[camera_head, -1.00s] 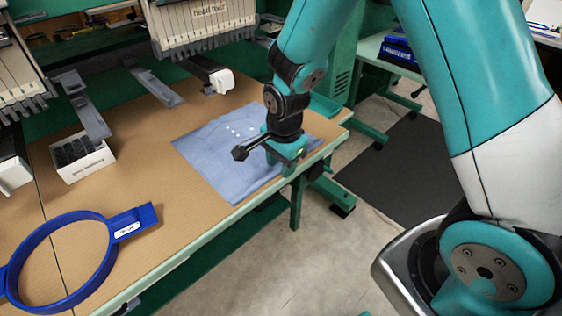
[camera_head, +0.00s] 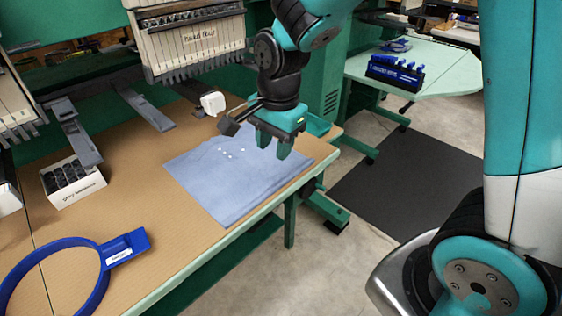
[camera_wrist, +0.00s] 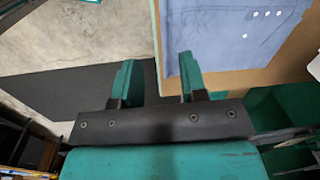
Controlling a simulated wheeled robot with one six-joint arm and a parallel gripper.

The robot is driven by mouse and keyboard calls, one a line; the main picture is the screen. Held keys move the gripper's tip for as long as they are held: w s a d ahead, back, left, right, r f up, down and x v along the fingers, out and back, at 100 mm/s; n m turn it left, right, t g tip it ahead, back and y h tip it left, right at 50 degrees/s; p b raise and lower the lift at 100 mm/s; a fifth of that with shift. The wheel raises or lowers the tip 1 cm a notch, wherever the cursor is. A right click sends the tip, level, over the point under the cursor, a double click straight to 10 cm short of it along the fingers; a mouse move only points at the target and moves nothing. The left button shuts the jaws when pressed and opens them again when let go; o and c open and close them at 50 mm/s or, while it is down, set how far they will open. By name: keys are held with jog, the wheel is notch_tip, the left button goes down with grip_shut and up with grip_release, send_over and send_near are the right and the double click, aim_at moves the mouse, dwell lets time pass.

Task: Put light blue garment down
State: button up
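The light blue garment (camera_head: 235,178) lies flat on the tan tabletop, near its right front edge, with a few small white dots on it. It also shows in the wrist view (camera_wrist: 215,40) at the top right. My gripper (camera_head: 274,152) is above the garment's far right part in the head view. Its two teal fingers (camera_wrist: 158,78) are apart with nothing between them in the wrist view. The gripper looks clear of the cloth. My arm hides a little of the table behind it.
A blue hoop (camera_head: 98,262) lies at the front left of the table (camera_head: 130,185). A white box of black spools (camera_head: 72,182) stands at the left. Embroidery machine heads (camera_head: 190,40) line the back. A pale green side table (camera_head: 430,70) holds a blue rack (camera_head: 395,72).

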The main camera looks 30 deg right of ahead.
jog(key=s+a+r+n+y, duration=0.1)
jog(key=s+a+r+n, duration=0.2)
jog(key=s+n, duration=0.6)
jog(key=s+a+r+n+y, duration=0.2)
jog(key=s+r+n, duration=0.3)
jog(key=s+n, duration=0.4)
jog(key=shift+a+r+n+g+y, duration=0.35)
jog(key=shift+a+n, duration=0.3)
jog(key=shift+n, duration=0.45)
